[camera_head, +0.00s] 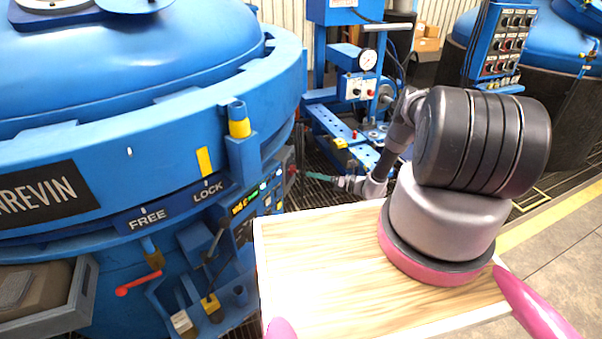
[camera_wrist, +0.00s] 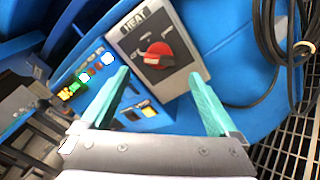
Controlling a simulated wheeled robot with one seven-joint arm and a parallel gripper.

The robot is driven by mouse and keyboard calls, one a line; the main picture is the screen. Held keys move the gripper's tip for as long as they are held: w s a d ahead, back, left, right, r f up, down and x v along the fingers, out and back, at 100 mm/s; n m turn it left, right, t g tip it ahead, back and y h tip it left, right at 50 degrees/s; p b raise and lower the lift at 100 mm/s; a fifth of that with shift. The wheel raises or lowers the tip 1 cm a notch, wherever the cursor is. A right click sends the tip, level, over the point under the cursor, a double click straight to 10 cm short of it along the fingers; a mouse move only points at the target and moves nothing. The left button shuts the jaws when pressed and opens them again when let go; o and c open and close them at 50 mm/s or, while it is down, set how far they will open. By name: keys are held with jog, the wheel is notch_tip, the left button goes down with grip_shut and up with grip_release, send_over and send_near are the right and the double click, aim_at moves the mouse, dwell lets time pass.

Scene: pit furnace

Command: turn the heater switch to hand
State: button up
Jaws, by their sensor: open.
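The heater switch is a red rotary knob (camera_wrist: 157,56) on a grey plate (camera_wrist: 190,72) marked HEAT, seen in the wrist view. The knob sits at the plate's middle, with pale position marks around it that are too small to read. My gripper (camera_wrist: 160,95) is open, its two teal fingers pointing at the plate, one to each side of the knob's lower part in the picture. The fingers look apart from the knob and hold nothing. In the head view my gripper (camera_head: 314,175) reaches the side of the blue furnace (camera_head: 150,130); the knob is hard to make out there.
Lit coloured buttons (camera_wrist: 88,77) sit left of the plate in the wrist view. A black cable (camera_wrist: 275,50) hangs at right over a floor grating (camera_wrist: 290,140). In the head view, a red-handled lever (camera_head: 138,284) and a blue gauge stand (camera_head: 357,85) flank the arm's area.

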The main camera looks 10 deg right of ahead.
aim_at(298, 172)
jog(key=x, duration=0.6)
jog(key=shift+w+a, duration=0.1)
jog(key=shift+a, duration=0.2)
jog(key=c, duration=1.4)
